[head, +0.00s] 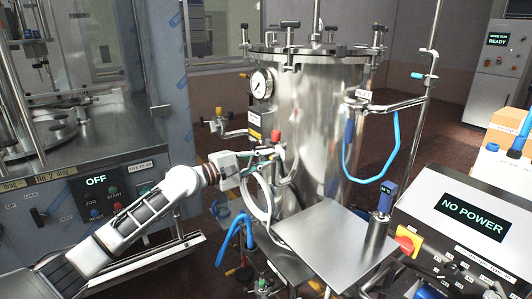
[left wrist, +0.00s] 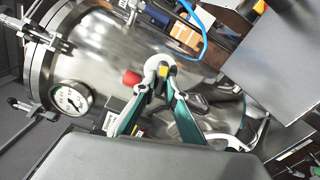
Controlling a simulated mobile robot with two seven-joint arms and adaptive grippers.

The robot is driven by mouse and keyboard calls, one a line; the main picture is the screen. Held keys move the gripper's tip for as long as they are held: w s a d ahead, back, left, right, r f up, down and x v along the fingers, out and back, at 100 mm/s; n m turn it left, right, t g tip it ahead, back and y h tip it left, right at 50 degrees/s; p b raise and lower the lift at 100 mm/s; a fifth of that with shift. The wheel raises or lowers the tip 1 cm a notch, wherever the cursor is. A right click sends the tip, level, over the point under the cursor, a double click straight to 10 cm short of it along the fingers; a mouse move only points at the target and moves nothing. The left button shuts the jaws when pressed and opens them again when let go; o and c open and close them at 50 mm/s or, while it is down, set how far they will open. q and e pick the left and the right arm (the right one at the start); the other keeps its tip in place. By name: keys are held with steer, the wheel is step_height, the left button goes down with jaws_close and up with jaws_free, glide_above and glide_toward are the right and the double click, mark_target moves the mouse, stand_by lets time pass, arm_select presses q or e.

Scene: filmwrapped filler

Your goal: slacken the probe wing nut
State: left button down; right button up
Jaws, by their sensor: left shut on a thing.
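My left gripper (head: 277,155) is at the front of the steel vessel (head: 315,110), just below a red knob (head: 276,136). In the left wrist view its two green-sided fingers (left wrist: 163,78) close together on a small pale, rounded part (left wrist: 157,64) with a bit of yellow at the tips. The fingers hide most of it, and I cannot tell whether it is a wing nut. A blue-handled probe (head: 349,130) hangs from a clamp arm (head: 380,104) at the vessel's right. I cannot make out a wing nut there. My right gripper is not in view.
A pressure gauge (head: 261,84) is on the vessel's upper left. A steel tray (head: 335,243) and a "NO POWER" panel (head: 474,217) stand at front right. A machine marked "OFF" (head: 96,181) stands left. Blue hoses (head: 386,165) and a rod (head: 424,90) crowd the right side.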

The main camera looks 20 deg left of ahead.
arm_select(q)
steer(key=n, duration=0.5)
steer(key=shift+f+n, duration=0.15)
steer(key=shift+n, duration=0.15)
steer(key=shift+d+n, duration=0.1)
steer(key=shift+n, duration=2.1)
steer(key=c, duration=2.1)
jaws_free()
steer(key=shift+s, duration=0.15)
steer(key=v, duration=1.2)
steer(key=shift+f, duration=0.1)
